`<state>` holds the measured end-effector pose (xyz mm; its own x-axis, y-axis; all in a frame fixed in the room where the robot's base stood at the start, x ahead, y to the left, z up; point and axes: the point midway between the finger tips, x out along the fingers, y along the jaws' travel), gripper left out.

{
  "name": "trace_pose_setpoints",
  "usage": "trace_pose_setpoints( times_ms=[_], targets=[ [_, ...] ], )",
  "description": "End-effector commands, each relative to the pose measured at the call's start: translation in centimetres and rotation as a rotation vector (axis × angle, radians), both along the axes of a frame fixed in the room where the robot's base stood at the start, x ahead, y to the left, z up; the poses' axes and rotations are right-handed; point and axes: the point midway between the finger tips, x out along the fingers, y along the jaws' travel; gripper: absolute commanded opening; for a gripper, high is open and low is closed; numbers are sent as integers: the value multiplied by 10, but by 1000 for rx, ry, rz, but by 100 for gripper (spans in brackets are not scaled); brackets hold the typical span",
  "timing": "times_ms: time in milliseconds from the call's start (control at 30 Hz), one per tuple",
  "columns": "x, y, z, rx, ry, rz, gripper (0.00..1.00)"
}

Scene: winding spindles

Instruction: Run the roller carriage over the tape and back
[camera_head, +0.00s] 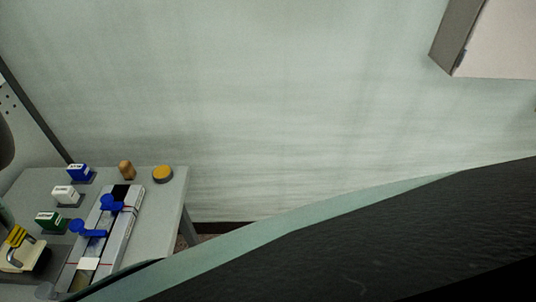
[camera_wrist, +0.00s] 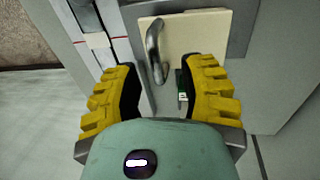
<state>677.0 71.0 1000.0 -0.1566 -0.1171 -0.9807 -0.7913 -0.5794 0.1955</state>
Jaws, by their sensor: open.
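A grey rail fixture (camera_head: 117,238) lies lengthwise on the table. Two blue knobbed parts sit on it, a nearer one (camera_head: 88,230) and a farther one (camera_head: 111,203); I cannot tell for sure which is the roller carriage. A white tape piece (camera_head: 88,264) lies across the fixture's near part and also shows in the wrist view (camera_wrist: 97,40). My gripper (camera_wrist: 160,75) is open, its yellow fingers apart. Beyond the fingers in the wrist view is a cream block (camera_wrist: 200,34) with a curved metal handle (camera_wrist: 154,52). The fingers also show in the head view (camera_head: 16,236).
Left of the fixture stand blue (camera_head: 80,173), white (camera_head: 66,195) and green (camera_head: 50,222) boxes. A wooden knob (camera_head: 126,170) and a yellow-topped round tin (camera_head: 162,174) stand at the table's back. A cabinet (camera_head: 495,40) hangs at upper right. The table's right strip is clear.

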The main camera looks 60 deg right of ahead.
Motion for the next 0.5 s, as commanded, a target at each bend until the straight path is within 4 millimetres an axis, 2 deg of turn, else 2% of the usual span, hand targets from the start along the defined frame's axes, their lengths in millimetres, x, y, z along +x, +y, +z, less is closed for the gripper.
trace_pose_setpoints(
  times_ms=[500],
  targets=[
    [14,12,87,5,-3,2,41]
  ],
)
